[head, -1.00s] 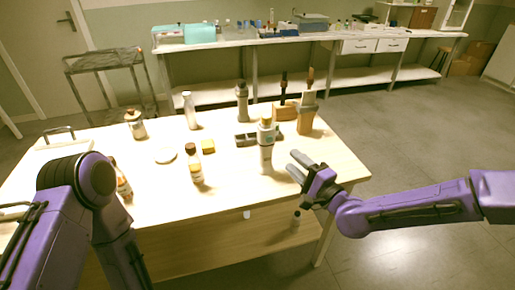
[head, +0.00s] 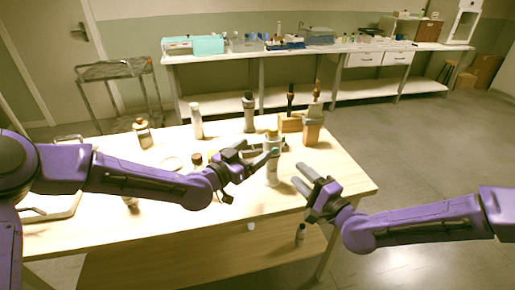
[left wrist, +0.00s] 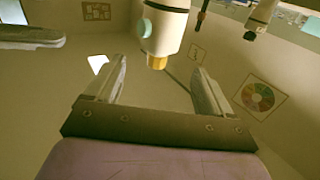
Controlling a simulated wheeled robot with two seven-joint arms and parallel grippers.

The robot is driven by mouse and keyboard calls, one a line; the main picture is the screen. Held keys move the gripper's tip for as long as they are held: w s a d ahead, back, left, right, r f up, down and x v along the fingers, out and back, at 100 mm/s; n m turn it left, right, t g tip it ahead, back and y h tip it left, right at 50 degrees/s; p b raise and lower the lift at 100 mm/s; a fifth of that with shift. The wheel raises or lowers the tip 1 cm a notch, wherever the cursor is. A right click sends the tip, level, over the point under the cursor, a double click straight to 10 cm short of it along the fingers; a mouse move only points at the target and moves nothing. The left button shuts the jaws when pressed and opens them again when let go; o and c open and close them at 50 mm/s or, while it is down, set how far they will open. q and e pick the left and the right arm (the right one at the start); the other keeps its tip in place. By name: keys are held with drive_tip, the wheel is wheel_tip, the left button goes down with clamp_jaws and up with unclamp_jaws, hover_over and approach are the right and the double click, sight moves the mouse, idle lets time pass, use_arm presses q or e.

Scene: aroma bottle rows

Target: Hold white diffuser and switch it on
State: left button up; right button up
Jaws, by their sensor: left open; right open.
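The white diffuser (head: 272,172) stands upright on the wooden table, with a gold top. In the left wrist view the diffuser (left wrist: 165,25) appears upside down beyond the fingers, with its gold tip and a pale green round button on its side. My left gripper (head: 257,158) is open just left of the diffuser's upper part; nothing is between its fingers (left wrist: 157,85) in the wrist view. My right gripper (head: 301,178) is open to the right of the diffuser, its fingers pointing towards it, apart from it. Whether the left fingers touch the diffuser I cannot tell.
Behind the diffuser stand a dark-topped grey bottle (head: 249,112), a wooden holder (head: 312,130) and a white bottle (head: 196,121). A brown-capped jar (head: 143,133) is further left. My left arm covers some small bottles. The table's front right is clear.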

sight(267, 141)
use_arm(q)
drive_tip(key=x, duration=0.8)
drive_tip(key=shift+w+d+f, duration=0.15)
drive_tip(key=shift+d, duration=0.1)
drive_tip(key=shift+w+d, duration=0.3)
drive_tip(key=shift+w, duration=0.15)
drive_tip(key=shift+c, duration=0.3)
drive_tip(key=c, duration=1)
drive_tip(key=shift+c, duration=0.4)
use_arm(e)
clamp_jaws()
